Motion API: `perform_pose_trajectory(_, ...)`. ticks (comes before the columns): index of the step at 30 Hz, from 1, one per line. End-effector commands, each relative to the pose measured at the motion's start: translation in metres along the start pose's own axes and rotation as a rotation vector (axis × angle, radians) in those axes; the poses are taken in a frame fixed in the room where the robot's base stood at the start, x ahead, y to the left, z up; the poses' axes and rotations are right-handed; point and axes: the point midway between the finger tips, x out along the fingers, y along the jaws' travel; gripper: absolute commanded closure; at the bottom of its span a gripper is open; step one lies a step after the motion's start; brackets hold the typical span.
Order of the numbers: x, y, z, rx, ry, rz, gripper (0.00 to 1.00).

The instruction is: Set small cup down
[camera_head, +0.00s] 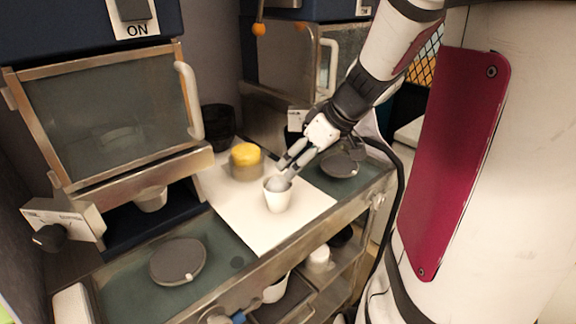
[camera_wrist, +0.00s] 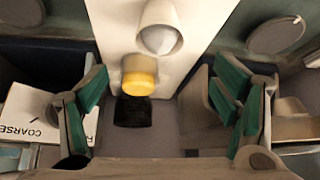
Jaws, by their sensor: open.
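A small white cup (camera_head: 277,201) stands upright on a white sheet (camera_head: 312,202) between two machines. Something grey shows at its mouth, but I cannot tell what it is. My gripper (camera_head: 285,168) is open, its fingers close above the cup's rim; I cannot tell whether they touch it. In the wrist view the cup (camera_wrist: 160,28) appears at the top, beyond the widely spread fingers of my gripper (camera_wrist: 162,100), with nothing between them. A second small cup (camera_head: 151,199) sits under the left machine.
A yellow-topped round container (camera_head: 246,163) stands on the sheet behind the cup, with a black cup (camera_head: 218,125) farther back. Flat grey discs lie left (camera_head: 178,262) and right (camera_head: 341,165) on the counter.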

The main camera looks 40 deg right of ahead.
Motion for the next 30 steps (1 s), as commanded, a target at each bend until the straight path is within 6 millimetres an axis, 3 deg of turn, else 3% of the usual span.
perform_pose_trajectory(5,-0.011,-0.014,-0.005,-0.003,-0.008,-0.009,0.19)
perform_pose_trajectory(8,-0.019,-0.047,-0.015,-0.003,-0.029,-0.027,0.19)
perform_pose_trajectory(12,-0.041,-0.114,-0.021,0.009,-0.080,-0.040,0.19)
perform_pose_trajectory(18,-0.077,-0.187,-0.003,0.060,-0.125,0.010,0.19)
perform_pose_trajectory(24,-0.103,-0.217,0.019,0.130,-0.106,0.081,0.19)
perform_pose_trajectory(30,-0.112,-0.222,0.027,0.171,-0.085,0.112,0.19)
